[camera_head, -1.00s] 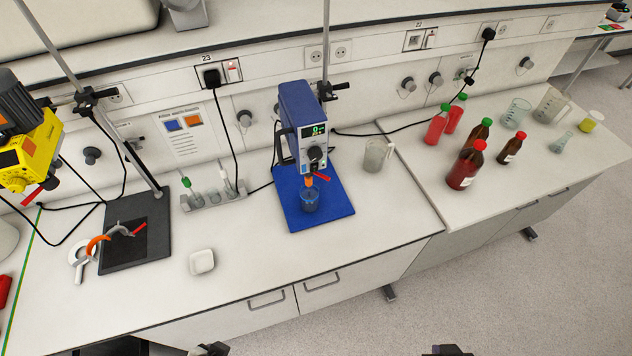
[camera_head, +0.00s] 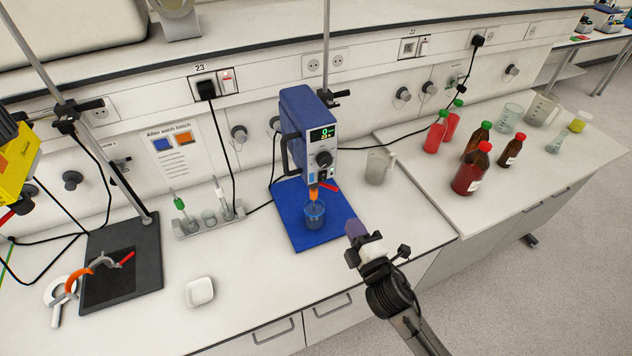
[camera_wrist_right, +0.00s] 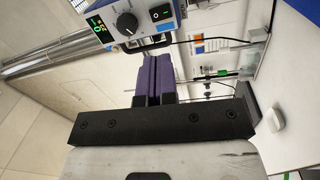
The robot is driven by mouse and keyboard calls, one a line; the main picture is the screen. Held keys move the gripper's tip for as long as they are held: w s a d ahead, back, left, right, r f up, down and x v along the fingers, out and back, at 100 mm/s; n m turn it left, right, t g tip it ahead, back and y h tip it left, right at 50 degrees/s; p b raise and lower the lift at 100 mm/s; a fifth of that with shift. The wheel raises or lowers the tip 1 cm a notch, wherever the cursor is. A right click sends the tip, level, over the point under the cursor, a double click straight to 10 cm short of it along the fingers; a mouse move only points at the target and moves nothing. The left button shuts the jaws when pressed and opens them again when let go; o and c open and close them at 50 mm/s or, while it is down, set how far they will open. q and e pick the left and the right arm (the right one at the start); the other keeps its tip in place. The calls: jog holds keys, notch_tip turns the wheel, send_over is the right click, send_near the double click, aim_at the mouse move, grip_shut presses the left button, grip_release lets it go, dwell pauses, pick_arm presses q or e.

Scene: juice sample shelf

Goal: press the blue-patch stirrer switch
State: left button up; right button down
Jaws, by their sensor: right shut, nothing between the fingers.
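The blue overhead stirrer (camera_head: 297,115) stands over a blue base plate (camera_head: 281,212) with a small beaker (camera_head: 314,216) under its shaft. Its front has a lit display, a dark knob and, below the knob, a small dark switch (camera_head: 322,177). In the right wrist view the knob (camera_wrist_right: 127,23) and the switch (camera_wrist_right: 160,13) show beyond my fingers, near the top edge. My right gripper (camera_head: 354,229) is shut and empty, with purple fingertips, in front and right of the blue plate, apart from the stirrer. The purple fingers (camera_wrist_right: 153,78) lie together in the wrist view. My left gripper is not visible.
A glass beaker (camera_head: 378,166) stands right of the stirrer. A rack of tubes (camera_head: 208,222) stands left of it. A yellow stirrer (camera_head: 16,165) is at the far left, and several bottles (camera_head: 470,172) stand on the right bench. A white dish (camera_head: 200,291) lies at the front.

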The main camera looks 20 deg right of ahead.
aim_at(324, 174)
jog(key=shift+s+a+r+n+y, duration=0.1)
jog(key=shift+a+r+n+y, duration=0.2)
jog(key=shift+n, duration=0.6)
jog(key=w, duration=0.4)
jog(key=w+r+p, duration=0.1)
jog(key=w, duration=0.3)
jog(key=w+a+p, duration=0.1)
jog(key=w, duration=0.3)
jog(key=shift+w+a+r, duration=0.1)
jog(key=shift+w+r, duration=0.15)
jog(key=shift+r, duration=0.1)
jog(key=shift+w+a, duration=0.1)
jog(key=shift+w, duration=0.6)
